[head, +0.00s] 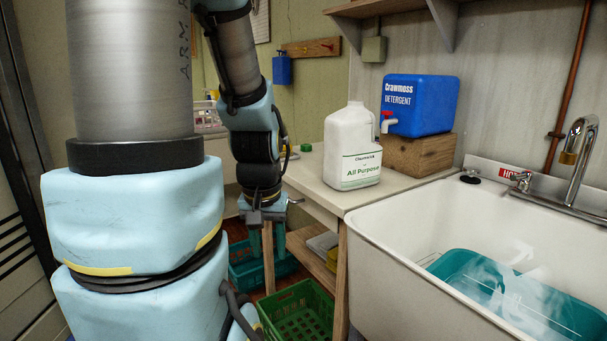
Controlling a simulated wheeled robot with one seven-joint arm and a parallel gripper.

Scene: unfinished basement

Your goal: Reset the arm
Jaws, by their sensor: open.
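My gripper (267,248) hangs at the end of my arm, pointing down, left of the wooden workbench (308,177) in the head view. Its two light-blue fingers are apart, with nothing seen between them. They are in front of and above a teal crate (246,275) near the floor. My arm reaches down from the top of the picture, and its upper links fill much of the left side.
A white jug (352,150) stands on the bench beside a blue detergent container (428,104) on a wooden block (419,156). A white sink (385,275) with a teal basin (480,278) is at right. A green crate (302,315) sits below the bench.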

